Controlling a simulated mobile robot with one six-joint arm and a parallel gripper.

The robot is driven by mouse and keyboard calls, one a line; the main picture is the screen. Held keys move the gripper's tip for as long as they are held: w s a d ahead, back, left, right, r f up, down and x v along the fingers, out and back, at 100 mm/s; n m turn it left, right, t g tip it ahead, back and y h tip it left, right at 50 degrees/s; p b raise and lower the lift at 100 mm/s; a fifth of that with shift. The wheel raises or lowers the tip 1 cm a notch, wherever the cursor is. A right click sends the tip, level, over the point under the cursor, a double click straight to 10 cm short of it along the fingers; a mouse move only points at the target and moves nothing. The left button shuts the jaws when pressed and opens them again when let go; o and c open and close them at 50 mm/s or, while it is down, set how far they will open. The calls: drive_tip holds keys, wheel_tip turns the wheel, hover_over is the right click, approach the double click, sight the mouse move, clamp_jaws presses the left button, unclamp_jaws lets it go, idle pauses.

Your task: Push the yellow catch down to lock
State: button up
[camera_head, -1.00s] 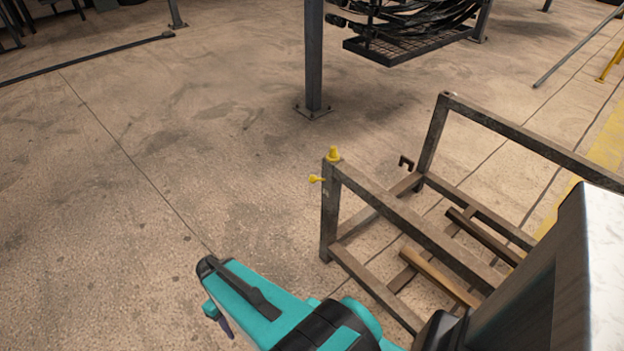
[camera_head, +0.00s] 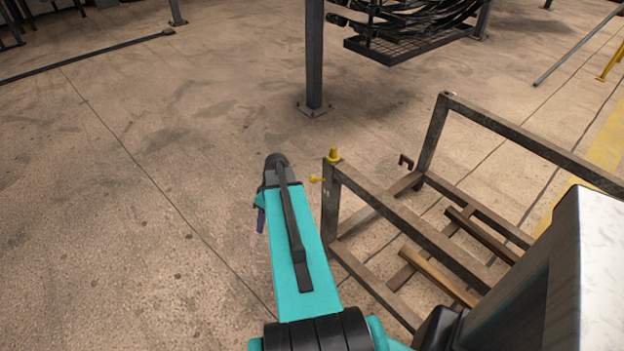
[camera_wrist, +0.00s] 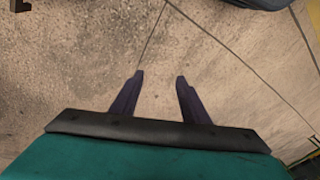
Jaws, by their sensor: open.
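The yellow catch (camera_head: 316,180) is a small knob on the left side of the metal rack's near-left corner post. A yellow cap (camera_head: 333,154) stands on top of that same post. My gripper (camera_head: 261,221) is to the left of the post, apart from the catch, mostly hidden behind my teal arm in the head view. In the wrist view my gripper (camera_wrist: 159,80) shows two dark fingers spread apart with bare floor between them. The catch does not show in the wrist view.
The brown metal rack (camera_head: 400,214) stands on the concrete floor at right, with open bars and wooden slats. A grey post (camera_head: 313,60) and a black rack of cables (camera_head: 400,45) stand behind.

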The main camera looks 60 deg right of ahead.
drive_tip(key=s+d+r+t+h, duration=0.15)
drive_tip(key=s+d+r, duration=0.25)
drive_tip(key=d+r, duration=0.6)
drive_tip(key=n+t+p, duration=0.1)
drive_tip(key=t, duration=0.1)
approach(313, 178)
drive_tip(key=r, duration=0.1)
drive_tip(key=r+h, duration=0.1)
drive_tip(key=shift+s+r+g, duration=0.2)
drive_tip(key=shift+r+g, duration=0.05)
drive_tip(key=shift+p+x, duration=1.25)
drive_tip(key=shift+x, duration=5.6)
